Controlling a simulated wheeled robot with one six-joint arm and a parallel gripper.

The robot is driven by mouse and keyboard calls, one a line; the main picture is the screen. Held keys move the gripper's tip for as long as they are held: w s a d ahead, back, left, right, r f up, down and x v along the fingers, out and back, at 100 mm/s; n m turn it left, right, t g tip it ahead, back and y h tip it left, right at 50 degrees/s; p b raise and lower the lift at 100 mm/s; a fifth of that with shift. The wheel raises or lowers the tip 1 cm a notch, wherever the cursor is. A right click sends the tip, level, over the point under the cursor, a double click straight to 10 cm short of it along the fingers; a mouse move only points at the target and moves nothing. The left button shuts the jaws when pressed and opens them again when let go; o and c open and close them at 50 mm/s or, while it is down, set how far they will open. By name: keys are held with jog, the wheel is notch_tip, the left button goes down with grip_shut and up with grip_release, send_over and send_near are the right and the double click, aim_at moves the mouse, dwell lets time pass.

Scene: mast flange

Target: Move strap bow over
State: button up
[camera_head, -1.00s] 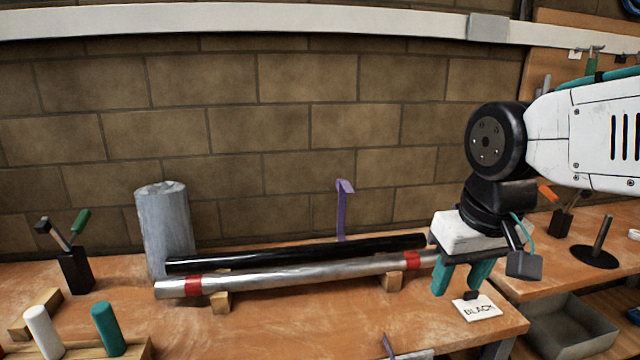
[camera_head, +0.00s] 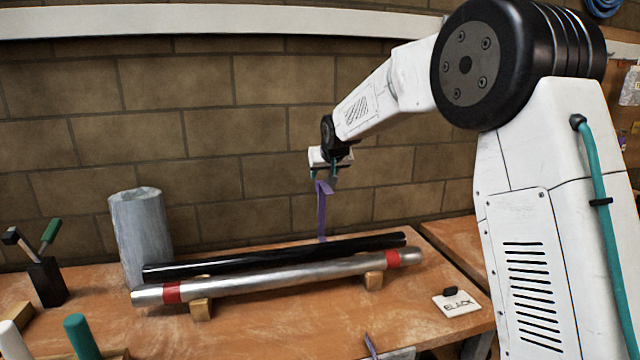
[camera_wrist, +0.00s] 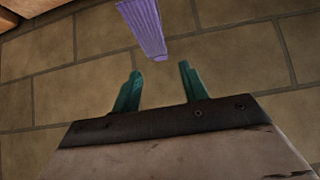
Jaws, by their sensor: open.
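A purple strap (camera_head: 322,215) stands upright behind the poles in the head view, its bent top near my gripper (camera_head: 328,172). In the wrist view the ribbed purple strap (camera_wrist: 143,28) lies just beyond the open green fingers (camera_wrist: 157,76), with nothing between them. Whether strap and fingers touch cannot be told. A black pole (camera_head: 270,257) and a silver pole (camera_head: 280,280) with red bands lie side by side; the silver one is in front, over wooden blocks.
A grey cylinder (camera_head: 140,235) stands left of the poles. A card reading BLACK (camera_head: 456,304) lies on the bench at right. A black holder with tools (camera_head: 46,280) and green and white pegs are at left. A block wall (camera_head: 240,130) rises close behind.

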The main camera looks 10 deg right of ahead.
send_over(320, 206)
jog(key=w, duration=0.3)
jog(key=f, duration=0.5)
jog(key=shift+s+d+f, duration=0.1)
jog(key=shift+d, duration=0.25)
jog(key=shift+c, duration=0.3)
grip_shut()
